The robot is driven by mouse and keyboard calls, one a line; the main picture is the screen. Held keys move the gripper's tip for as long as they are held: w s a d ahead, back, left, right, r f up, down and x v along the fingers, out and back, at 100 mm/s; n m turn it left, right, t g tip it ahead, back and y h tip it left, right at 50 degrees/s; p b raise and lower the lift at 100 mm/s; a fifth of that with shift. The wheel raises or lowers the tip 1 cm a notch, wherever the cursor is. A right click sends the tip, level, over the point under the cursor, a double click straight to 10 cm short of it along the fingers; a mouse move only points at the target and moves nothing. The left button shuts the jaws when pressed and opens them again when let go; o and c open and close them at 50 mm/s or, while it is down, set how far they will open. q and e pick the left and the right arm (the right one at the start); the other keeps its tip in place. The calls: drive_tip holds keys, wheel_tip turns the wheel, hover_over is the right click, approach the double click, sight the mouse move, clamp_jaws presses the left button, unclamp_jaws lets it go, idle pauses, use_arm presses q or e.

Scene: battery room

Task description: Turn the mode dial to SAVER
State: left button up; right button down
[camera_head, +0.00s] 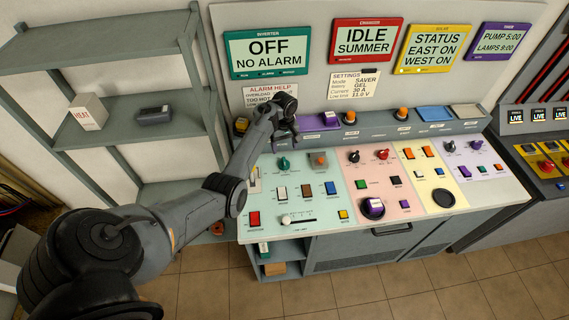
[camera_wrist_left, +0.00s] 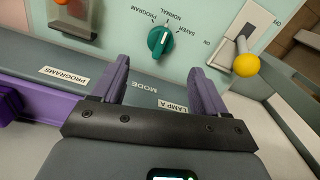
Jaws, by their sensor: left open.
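The mode dial (camera_head: 284,163) is a green knob on the pale green inverter panel. In the left wrist view the dial (camera_wrist_left: 160,43) has the labels PROGRAM, NORMAL and SAVER (camera_wrist_left: 187,39) around one side. My left gripper (camera_head: 285,142) is over the back edge of the panel, just behind the dial. In the wrist view its two purple fingers (camera_wrist_left: 159,82) are spread, with nothing between them; the dial lies beyond the tips, apart from them. My right gripper is not in view.
A lever switch with a yellow ball tip (camera_wrist_left: 246,64) stands beside the dial. An orange knob (camera_head: 318,159) is to the dial's right, and several rocker switches (camera_head: 306,190) lie in front. Signs stand behind the console; a grey shelf (camera_head: 120,105) is at left.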

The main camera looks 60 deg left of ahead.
sight(284, 161)
use_arm(q)
wheel_tip(284, 161, down, 10)
drive_tip(key=shift+b, duration=1.1)
drive_tip(key=c, duration=1.1)
